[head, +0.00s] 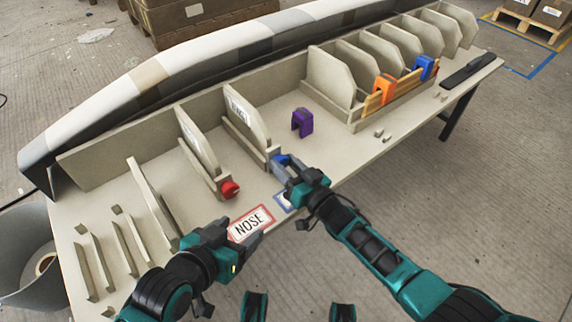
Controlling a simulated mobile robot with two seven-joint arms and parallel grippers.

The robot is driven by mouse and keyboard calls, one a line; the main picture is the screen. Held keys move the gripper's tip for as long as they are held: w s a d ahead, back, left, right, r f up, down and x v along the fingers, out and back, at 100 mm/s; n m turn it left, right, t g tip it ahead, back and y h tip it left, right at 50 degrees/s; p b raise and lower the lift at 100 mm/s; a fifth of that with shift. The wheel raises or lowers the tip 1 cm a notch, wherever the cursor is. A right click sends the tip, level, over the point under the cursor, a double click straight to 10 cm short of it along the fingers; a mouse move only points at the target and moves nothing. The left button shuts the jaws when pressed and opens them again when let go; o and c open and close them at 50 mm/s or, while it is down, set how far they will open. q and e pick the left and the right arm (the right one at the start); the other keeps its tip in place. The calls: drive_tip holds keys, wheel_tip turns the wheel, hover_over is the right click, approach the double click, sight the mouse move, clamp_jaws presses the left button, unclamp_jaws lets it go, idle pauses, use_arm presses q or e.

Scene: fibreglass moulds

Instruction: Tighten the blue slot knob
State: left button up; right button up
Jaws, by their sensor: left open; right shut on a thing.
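The blue slot knob (281,160) is at the front end of a slot divider, beside the panel with a label (246,120). My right gripper (283,167) is shut on it, and its fingers hide part of it. A red knob (230,189) sits at the front of the slot to the left. My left gripper (243,240) is open and empty, close to the red-bordered NOSE sign (250,224) at the table's front edge. A second sign with a blue border (283,202) is partly hidden under my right gripper.
A purple clamp (302,123) stands on the table right of the blue knob. A black tool (467,73) lies far right.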

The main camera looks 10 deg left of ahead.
sight(284, 163)
idle(0.4)
drive_tip(key=o, duration=1.1)
drive_tip(key=shift+c, duration=0.2)
drive_tip(key=shift+s+d, duration=0.1)
drive_tip(key=shift+d, duration=0.05)
drive_tip(key=p+v, duration=0.2)
drive_tip(key=v, duration=0.2)
drive_tip(key=shift+s+d+r+p, duration=0.1)
drive_tip(key=shift+d+r+p, duration=0.05)
drive_tip(key=shift+p, duration=0.15)
use_arm(q)
drive_tip(key=shift+s+a+r+p, duration=0.15)
drive_tip(key=shift+a+r+p, duration=0.25)
drive_tip(key=shift+r+p, duration=0.2)
drive_tip(key=shift+s+a+r+p, duration=0.15)
drive_tip(key=shift+a+r+p, duration=0.25)
drive_tip(key=shift+r+p, duration=0.2)
use_arm(e)
drive_tip(key=v, duration=0.8)
use_arm(q)
drive_tip(key=shift+f, duration=0.1)
use_arm(e)
drive_tip(key=shift+s+d, duration=0.1)
